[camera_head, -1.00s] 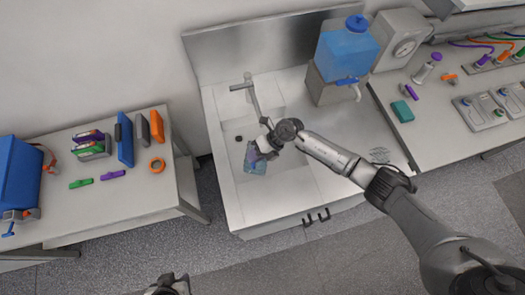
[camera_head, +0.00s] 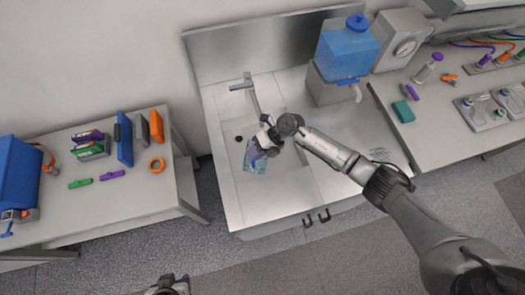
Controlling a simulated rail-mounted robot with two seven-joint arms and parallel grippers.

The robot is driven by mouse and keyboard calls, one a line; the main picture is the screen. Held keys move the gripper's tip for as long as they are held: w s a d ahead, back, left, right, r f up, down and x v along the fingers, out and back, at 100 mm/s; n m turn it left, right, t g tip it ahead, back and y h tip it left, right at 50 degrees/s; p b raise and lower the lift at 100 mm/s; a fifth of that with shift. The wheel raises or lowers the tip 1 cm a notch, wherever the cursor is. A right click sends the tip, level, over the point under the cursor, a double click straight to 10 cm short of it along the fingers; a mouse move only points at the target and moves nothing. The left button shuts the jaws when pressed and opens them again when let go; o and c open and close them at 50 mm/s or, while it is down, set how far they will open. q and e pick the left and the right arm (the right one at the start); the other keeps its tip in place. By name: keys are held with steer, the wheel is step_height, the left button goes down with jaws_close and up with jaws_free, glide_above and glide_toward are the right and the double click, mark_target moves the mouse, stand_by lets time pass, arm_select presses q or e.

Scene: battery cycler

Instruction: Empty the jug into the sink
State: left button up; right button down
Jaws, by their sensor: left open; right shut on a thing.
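The jug (camera_head: 255,163) is a small clear vessel with a bluish tint and a purple part, seen over the sink basin (camera_head: 236,185). My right gripper (camera_head: 266,147) is shut on the jug and holds it tilted above the basin. The gripper partly hides the jug, and I cannot tell how much liquid is in it. The tap (camera_head: 248,85) stands at the back of the sink, and a dark drain hole (camera_head: 239,139) shows left of the jug. My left gripper (camera_head: 168,287) is at the bottom edge of the view, partly cut off, open and away from the sink.
A blue water container (camera_head: 346,55) with a spigot stands on a block right of the sink. The left table (camera_head: 130,208) holds a blue box, coloured clips and upright panels. A right bench (camera_head: 430,131) carries a teal block and cell holders.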

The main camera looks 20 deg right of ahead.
steer(key=shift+w+d+r, duration=0.1)
steer(key=shift+w+r, duration=0.05)
steer(key=shift+r, duration=0.2)
steer(key=shift+w+d+r, duration=0.1)
steer(key=shift+w+r, duration=0.1)
steer(key=shift+r, duration=0.2)
steer(key=shift+w+d+r+g+y, duration=0.1)
steer(key=shift+r+g+y, duration=0.15)
steer(key=shift+g+y, duration=0.05)
steer(key=shift+w+d+f+m+b, duration=0.1)
steer(key=shift+w+d+m+b, duration=0.05)
steer(key=shift+w+m+b, duration=0.2)
steer(key=shift+w+d+b, duration=0.25)
steer(key=shift+d+b, duration=0.05)
steer(key=shift+b, duration=0.25)
